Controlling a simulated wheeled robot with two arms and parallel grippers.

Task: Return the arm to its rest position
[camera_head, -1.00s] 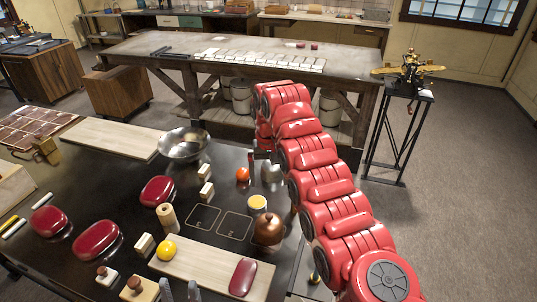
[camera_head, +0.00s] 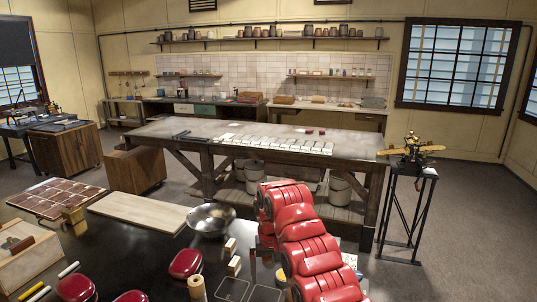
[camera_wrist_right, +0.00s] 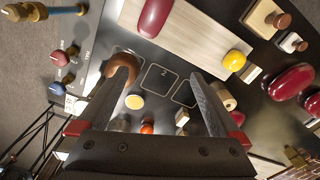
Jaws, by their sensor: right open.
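My right arm (camera_head: 312,255), red and segmented, reaches over the dark table from the lower right in the head view. Its gripper (camera_head: 253,262) shows only as a small dark part left of the arm, near the pale blocks (camera_head: 232,256). In the right wrist view, my right gripper (camera_wrist_right: 160,75) has its two grey fingers spread wide, with nothing held between them. Below the fingers is the dark tabletop with outlined squares (camera_wrist_right: 160,78). A copper-brown object (camera_wrist_right: 130,72) is partly hidden behind the left finger. My left gripper does not show.
A metal bowl (camera_head: 211,220), a wooden board (camera_head: 140,211) and red rounded objects (camera_head: 186,263) are on the table. The wrist view also shows a yellow ball (camera_wrist_right: 234,60) and a yellow-topped round item (camera_wrist_right: 134,102).

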